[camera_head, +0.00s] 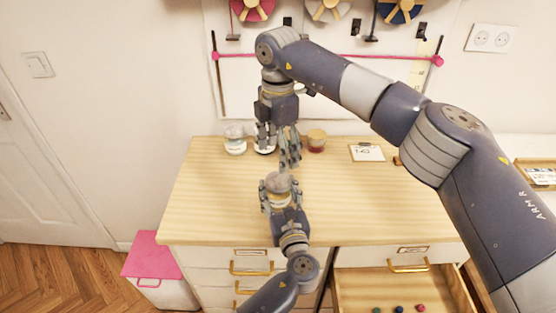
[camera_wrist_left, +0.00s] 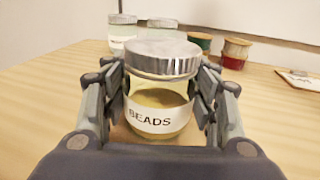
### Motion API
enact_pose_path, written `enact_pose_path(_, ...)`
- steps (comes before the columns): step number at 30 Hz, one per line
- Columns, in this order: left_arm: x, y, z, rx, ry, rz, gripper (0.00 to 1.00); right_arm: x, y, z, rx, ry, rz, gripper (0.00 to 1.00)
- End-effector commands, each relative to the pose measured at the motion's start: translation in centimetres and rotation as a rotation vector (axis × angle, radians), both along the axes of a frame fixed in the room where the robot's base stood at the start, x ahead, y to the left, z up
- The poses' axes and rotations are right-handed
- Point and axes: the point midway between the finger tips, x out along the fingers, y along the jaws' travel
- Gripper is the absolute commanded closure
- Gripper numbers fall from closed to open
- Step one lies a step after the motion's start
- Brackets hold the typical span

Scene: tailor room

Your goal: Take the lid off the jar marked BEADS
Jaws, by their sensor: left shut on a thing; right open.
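The jar marked BEADS (camera_wrist_left: 158,112) is clear, with yellowish contents and a white label. Its silver lid (camera_wrist_left: 162,58) sits on top of it. In the head view the jar (camera_head: 279,182) stands near the middle of the wooden dresser top, partly hidden by my left gripper (camera_head: 281,193). My left gripper is shut around the jar's body below the lid, with fingers on both sides in the left wrist view (camera_wrist_left: 158,100). My right gripper (camera_head: 290,160) is open and points down, above and behind the jar in the head view, apart from the lid.
Two other lidded jars stand at the back; one (camera_head: 235,141) is clear, one is partly hidden by my right gripper. A red spool (camera_head: 316,141) and clipboard (camera_head: 367,152) are to the right. A drawer (camera_head: 390,290) stands open below. The dresser top's left front is clear.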

Motion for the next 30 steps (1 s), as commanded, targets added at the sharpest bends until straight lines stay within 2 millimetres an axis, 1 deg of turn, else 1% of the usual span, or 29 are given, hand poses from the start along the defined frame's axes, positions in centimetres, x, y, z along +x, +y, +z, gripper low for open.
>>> enact_pose_path(3, 0.0, 0.0, 0.0, 0.000, -0.001, 0.000, 1.00, 0.0, 0.0, 0.0, -0.001, 0.001, -0.176, 0.30)
enact_pose_path(6, 0.0, 0.0, 0.0, 0.000, -0.001, 0.000, 1.00, 0.0, 0.0, 0.0, -0.001, 0.002, -0.311, 0.30)
enact_pose_path(9, 0.0, 0.0, 0.0, 0.000, -0.001, 0.000, 1.00, 0.0, 0.0, -0.1, -0.002, 0.003, -0.417, 0.30)
enact_pose_path(12, 0.0, 0.0, 0.0, 0.000, -0.001, 0.000, 1.00, 0.0, 0.0, -0.1, -0.003, 0.001, -0.488, 0.30)
enact_pose_path(17, 0.0, 0.0, 0.0, 0.000, -0.001, 0.000, 1.00, 0.0, 0.0, -0.8, -0.004, 0.003, -0.529, 0.30)
enact_pose_path(20, 0.0, 0.0, 0.0, 0.000, -0.001, 0.000, 1.00, 0.0, -0.1, -2.1, -0.003, 0.004, -0.531, 0.30)
enact_pose_path(27, 0.0, 0.0, 0.1, 0.000, -0.001, 0.000, 1.00, -0.1, -0.1, -5.8, -0.003, 0.004, -0.529, 0.30)
enact_pose_path(30, 0.0, 0.0, 0.1, 0.000, -0.001, 0.000, 1.00, 0.0, -0.1, -6.9, -0.003, 0.002, -0.529, 0.30)
